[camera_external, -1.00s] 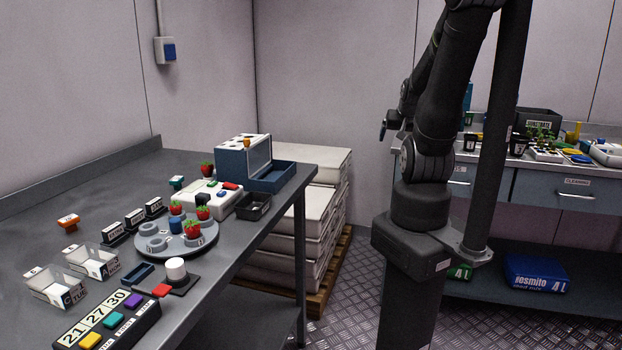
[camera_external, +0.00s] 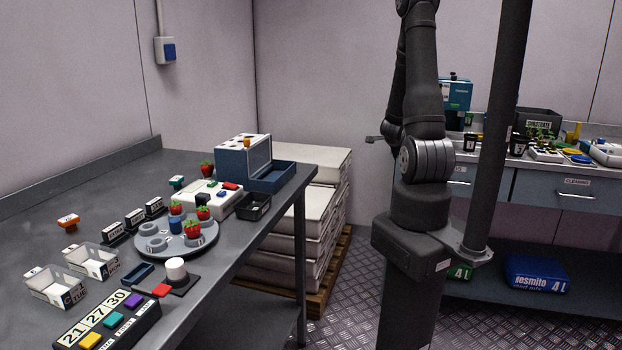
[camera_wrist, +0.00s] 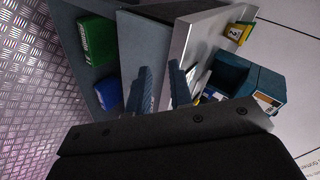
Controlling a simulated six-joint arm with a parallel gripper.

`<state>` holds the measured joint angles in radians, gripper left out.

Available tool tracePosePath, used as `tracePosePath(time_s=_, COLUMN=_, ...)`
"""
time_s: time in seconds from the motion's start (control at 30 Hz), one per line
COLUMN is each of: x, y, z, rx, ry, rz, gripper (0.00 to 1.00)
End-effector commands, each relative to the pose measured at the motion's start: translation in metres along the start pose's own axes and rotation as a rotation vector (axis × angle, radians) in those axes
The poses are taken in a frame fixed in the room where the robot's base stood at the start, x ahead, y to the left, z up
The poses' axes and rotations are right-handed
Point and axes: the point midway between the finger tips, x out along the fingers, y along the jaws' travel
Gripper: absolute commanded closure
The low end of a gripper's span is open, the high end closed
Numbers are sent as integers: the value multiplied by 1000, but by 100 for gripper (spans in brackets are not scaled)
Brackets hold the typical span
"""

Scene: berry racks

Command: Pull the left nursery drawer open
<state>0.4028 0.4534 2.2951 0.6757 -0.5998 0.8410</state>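The left nursery drawer (camera_external: 461,176) is a grey-blue front under the right bench, with a light handle; my arm and a dark post hide part of it. It looks shut. In the wrist view, a grey drawer front (camera_wrist: 139,45) lies under the bright bench edge; I cannot tell which drawer it is. My gripper (camera_wrist: 160,88) shows two ridged blue-grey fingers, apart, with nothing seen between them. They point toward the bench front. In the external view, my arm mostly hides the fingers.
The Cleaning drawer (camera_external: 568,190) is to the right. Green (camera_wrist: 97,40) and blue (camera_wrist: 108,93) bags lie on the lower shelf. Teal boxes (camera_wrist: 229,72) stand on the bench. A dark post (camera_external: 492,120) stands by my arm. The left table (camera_external: 245,240) holds berries and racks.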

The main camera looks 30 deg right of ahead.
Motion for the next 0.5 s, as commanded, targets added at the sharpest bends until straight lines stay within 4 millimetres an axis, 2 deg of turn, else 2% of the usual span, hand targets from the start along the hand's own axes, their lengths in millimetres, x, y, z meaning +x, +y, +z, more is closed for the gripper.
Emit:
tracePosePath(time_s=0.03, x=10, y=9, z=-1, rx=48, ry=39, rz=10, gripper=80)
tracePosePath(time_s=0.2, x=36, y=36, z=-13, rx=226, ry=201, rz=5, gripper=80)
tracePosePath(time_s=0.5, x=59, y=95, z=-38, rx=449, ry=512, rz=-76, gripper=80)
